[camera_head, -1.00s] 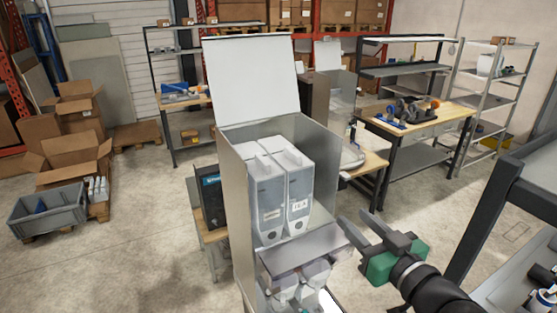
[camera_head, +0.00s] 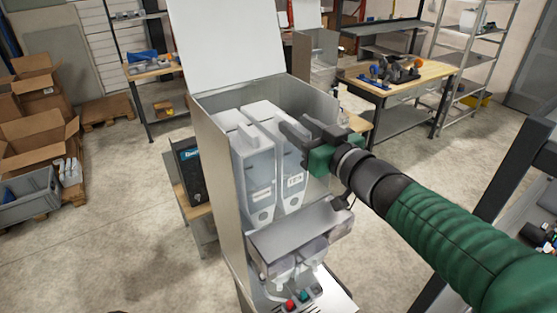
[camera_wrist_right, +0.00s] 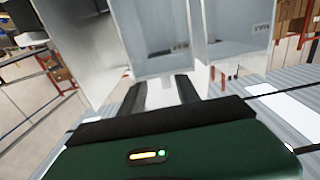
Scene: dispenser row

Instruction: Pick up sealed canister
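Two tall grey-white canisters stand side by side in an open metal dispenser (camera_head: 219,170): a left canister (camera_head: 258,180) and a right canister (camera_head: 291,180). Both have small labels on the front. In the wrist view the right gripper (camera_wrist_right: 163,92) points towards the canisters. My left gripper is not in view.
The dispenser's white lid (camera_head: 225,40) stands raised behind the canisters. A grey ledge (camera_head: 300,232) juts out below them, above red and green buttons. A workbench (camera_head: 390,85) with tools and a shelf rack (camera_head: 485,60) stand behind. Cardboard boxes (camera_head: 40,140) are at the left.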

